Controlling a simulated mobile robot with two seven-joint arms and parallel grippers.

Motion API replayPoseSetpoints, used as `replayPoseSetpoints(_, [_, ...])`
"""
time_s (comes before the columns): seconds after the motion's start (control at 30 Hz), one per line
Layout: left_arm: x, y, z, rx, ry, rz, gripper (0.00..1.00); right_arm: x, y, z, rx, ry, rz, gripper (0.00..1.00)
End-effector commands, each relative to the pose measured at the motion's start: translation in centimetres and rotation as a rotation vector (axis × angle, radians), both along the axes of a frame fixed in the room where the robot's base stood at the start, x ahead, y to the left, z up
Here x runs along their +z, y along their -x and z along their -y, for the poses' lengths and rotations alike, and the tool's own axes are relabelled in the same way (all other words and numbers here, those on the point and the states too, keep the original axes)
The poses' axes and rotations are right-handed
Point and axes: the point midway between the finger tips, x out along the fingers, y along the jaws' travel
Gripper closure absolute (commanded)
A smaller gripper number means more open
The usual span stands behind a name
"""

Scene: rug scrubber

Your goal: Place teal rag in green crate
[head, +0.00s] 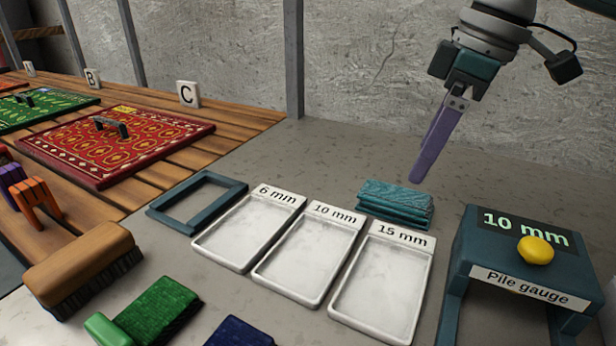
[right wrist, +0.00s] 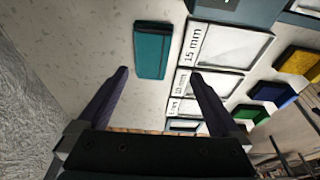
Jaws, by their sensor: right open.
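The teal rag (head: 395,203) lies folded on the grey table, just behind the 10 mm and 15 mm trays. It also shows as a teal block in the right wrist view (right wrist: 152,50). My right gripper (head: 418,178) hangs above and behind the rag with its purple fingers pointing down. In the right wrist view its fingers (right wrist: 160,75) are spread apart with nothing between them; the rag appears beyond the tips, apart from them. I cannot make out a green crate in either view. My left gripper is not in view.
White trays marked 6 mm (head: 225,240), 10 mm (head: 300,268) and 15 mm (head: 375,300) stand before the rag. A pile gauge (head: 465,255) with a yellow knob is at right. A wooden brush (head: 80,262) and a fuzzy green block (head: 158,308) lie front left. Table behind the rag is clear.

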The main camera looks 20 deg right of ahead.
Motion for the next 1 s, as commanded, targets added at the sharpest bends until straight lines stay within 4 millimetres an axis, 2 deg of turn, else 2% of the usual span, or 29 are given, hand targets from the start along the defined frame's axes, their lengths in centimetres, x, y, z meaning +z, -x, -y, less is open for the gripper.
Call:
replayPoseSetpoints(0.03, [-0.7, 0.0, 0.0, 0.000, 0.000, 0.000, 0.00, 0.2, -0.4, 0.7, -0.012, -0.005, 0.008, 0.00])
replayPoseSetpoints(0.17, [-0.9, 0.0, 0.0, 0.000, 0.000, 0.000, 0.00, -0.1, -0.8, 1.0, -0.019, -0.017, 0.009, 0.00])
replayPoseSetpoints(0.3, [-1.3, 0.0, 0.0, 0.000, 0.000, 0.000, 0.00, -2.3, -1.3, 0.6, -0.018, -0.018, 0.008, 0.00])
replayPoseSetpoints(0.53, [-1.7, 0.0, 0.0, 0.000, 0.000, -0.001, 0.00, -4.4, -1.8, 0.2, -0.017, -0.016, 0.010, 0.00])
replayPoseSetpoints(0.8, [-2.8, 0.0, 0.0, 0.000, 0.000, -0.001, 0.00, -8.3, -2.7, -0.3, -0.017, -0.016, 0.010, 0.00])
replayPoseSetpoints(1.0, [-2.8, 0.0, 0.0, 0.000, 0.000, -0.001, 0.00, -8.6, -2.9, -0.3, -0.018, -0.015, 0.011, 0.00])
